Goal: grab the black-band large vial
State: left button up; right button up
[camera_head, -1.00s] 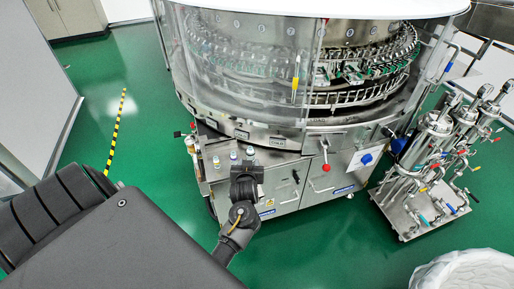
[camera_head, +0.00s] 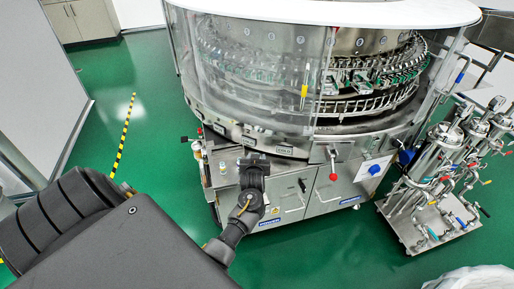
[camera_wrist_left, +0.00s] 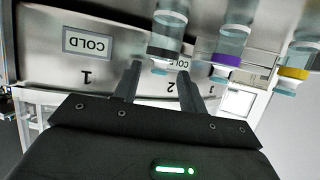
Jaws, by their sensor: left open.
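The black-band large vial (camera_wrist_left: 168,38) is a clear vial with a dark band near its cap. In the left wrist view it hangs upside down in the picture, just beyond and between the fingertips. My left gripper (camera_wrist_left: 158,78) is open, with its two dark fingers apart and nothing visibly held. In the head view the left gripper (camera_head: 255,160) is over the front ledge of the machine and hides part of it. My right gripper is not in view.
A purple-band vial (camera_wrist_left: 228,48) and a yellow-band vial (camera_wrist_left: 298,62) stand in a row to the right. A steel panel with a COLD label (camera_wrist_left: 88,44) lies behind. The rotary washer (camera_head: 310,90) rises beyond the ledge; a filter cart (camera_head: 440,185) stands at right.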

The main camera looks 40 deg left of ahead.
pick_arm(q)
jog(key=shift+x, duration=1.55)
jog(key=shift+r, duration=0.1)
jog(key=shift+c, duration=0.3)
grip_shut()
jog(key=shift+r, duration=0.1)
notch_tip(320, 180, up, 10)
jog(key=shift+f+p, duration=0.15)
jog(key=shift+p, duration=0.4)
